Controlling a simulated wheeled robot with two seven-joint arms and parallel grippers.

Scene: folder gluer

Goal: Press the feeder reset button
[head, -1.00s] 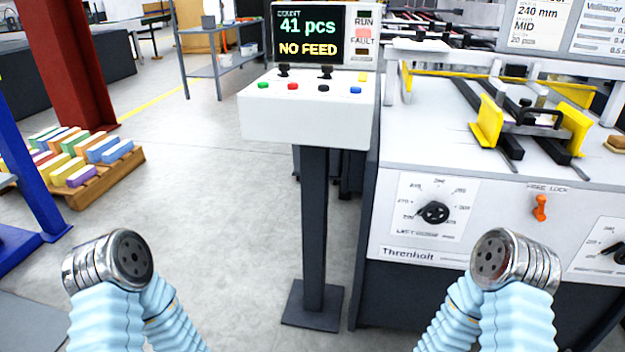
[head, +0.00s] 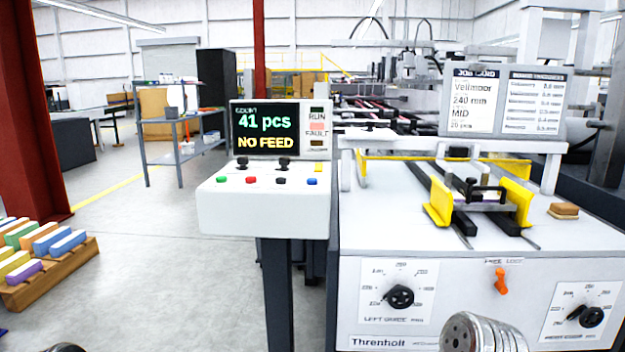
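A white control console (head: 262,220) stands on a dark post left of the machine. Its sloped top has a green button (head: 221,178), a red button (head: 251,180), a black button (head: 281,181) and a blue button (head: 312,182) in a row. A small yellow piece (head: 318,167) and two black knobs or levers sit behind them. I cannot read which button is the feeder reset. Only metal parts of my arms show at the bottom edge; neither gripper is visible.
The white machine table (head: 400,220) fills the right, with yellow guides (head: 438,215), a black dial (head: 400,297) and an orange lever (head: 500,281) on its front. Floor left of the console is clear.

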